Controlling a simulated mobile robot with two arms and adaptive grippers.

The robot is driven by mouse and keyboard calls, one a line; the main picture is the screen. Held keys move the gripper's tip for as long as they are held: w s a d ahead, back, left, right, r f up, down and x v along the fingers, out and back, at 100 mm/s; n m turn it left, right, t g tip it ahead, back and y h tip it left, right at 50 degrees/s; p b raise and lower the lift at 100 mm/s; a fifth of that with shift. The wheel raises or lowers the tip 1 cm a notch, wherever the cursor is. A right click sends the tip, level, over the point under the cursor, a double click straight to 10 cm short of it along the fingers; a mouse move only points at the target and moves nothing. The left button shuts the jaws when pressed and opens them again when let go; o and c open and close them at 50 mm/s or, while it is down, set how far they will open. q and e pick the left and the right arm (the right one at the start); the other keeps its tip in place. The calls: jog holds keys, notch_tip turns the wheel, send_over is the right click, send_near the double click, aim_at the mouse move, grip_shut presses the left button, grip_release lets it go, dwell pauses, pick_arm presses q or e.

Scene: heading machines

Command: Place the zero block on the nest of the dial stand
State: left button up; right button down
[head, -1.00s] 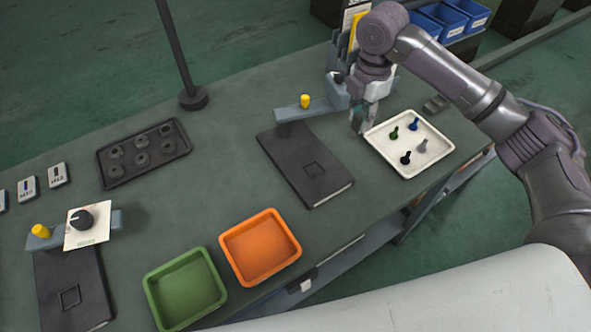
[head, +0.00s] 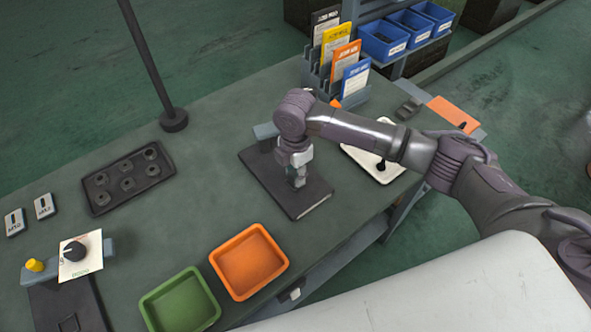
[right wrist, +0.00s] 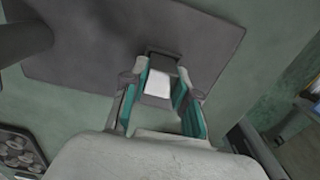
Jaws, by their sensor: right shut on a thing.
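The middle dial stand has a dark flat base (head: 307,202) and a grey-blue arm (head: 266,131), now mostly behind my right arm. My right gripper (head: 298,182) points down, low over the base, around where the square nest lies. In the right wrist view its teal-lined fingers (right wrist: 160,98) are shut on a small block with a pale, shiny face (right wrist: 158,84), which I take as the zero block. A dark square edge, likely the nest, shows just beyond the block. Whether the block touches the nest cannot be told. The left gripper is not in view.
Green (head: 180,303) and orange (head: 249,262) bins sit at the front. A white tray (head: 358,157) is partly behind my arm. A dark ring tray (head: 128,180) lies at back left.

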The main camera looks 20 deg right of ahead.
aim_at(295, 173)
jog(key=c, duration=1.3)
grip_release()
jog(key=shift+f, duration=0.15)
jog(key=shift+c, duration=0.2)
jog(key=o, duration=0.5)
jog(key=shift+c, duration=0.2)
notch_tip(295, 173, up, 12)
jog(key=b, duration=0.2)
jog(key=shift+r, duration=0.2)
